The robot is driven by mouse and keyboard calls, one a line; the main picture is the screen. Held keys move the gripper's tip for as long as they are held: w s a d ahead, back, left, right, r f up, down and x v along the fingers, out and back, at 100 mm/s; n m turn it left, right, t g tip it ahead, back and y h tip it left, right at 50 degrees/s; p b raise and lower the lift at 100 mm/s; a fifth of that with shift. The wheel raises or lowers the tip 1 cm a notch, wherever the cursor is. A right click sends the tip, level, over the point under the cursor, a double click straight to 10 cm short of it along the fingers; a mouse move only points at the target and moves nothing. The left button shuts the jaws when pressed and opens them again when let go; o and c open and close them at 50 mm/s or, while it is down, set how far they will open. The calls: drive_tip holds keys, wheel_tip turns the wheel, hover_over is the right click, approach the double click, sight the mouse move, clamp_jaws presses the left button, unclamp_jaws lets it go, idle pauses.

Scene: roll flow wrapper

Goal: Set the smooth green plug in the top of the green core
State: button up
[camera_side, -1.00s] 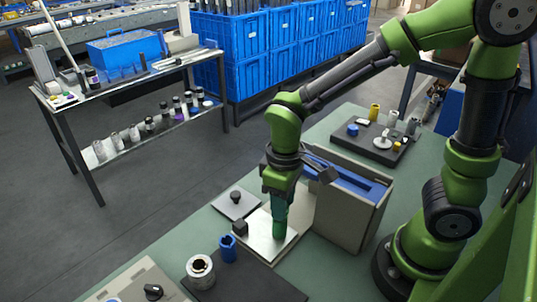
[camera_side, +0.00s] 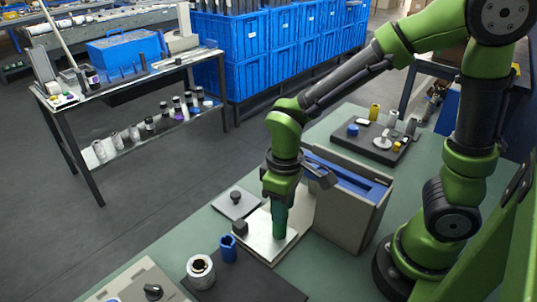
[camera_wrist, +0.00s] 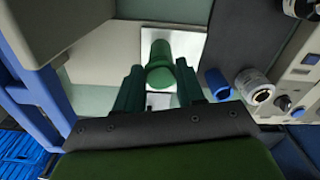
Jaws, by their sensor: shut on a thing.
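The green core (camera_side: 279,229) stands upright on a bright metal plate (camera_side: 258,246) in the side view. In the wrist view the core (camera_wrist: 158,49) shows as a green cylinder beyond my fingertips. My gripper (camera_side: 280,205) is directly above the core and points down, its dark green fingers close to the core's top. In the wrist view my gripper (camera_wrist: 160,78) has a finger on each side of a smooth green piece, the plug (camera_wrist: 160,74), and is shut on it. The plug looks lined up with the core. The fingers hide the join, so I cannot tell whether plug and core touch.
A grey housing with a blue inset (camera_side: 345,183) stands close to the right of my gripper. A small dark block (camera_side: 240,228) is at the plate's left.

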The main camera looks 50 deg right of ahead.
drive_tip(key=o, duration=1.6)
drive_tip(key=shift+c, duration=0.2)
drive_tip(key=shift+r, duration=4)
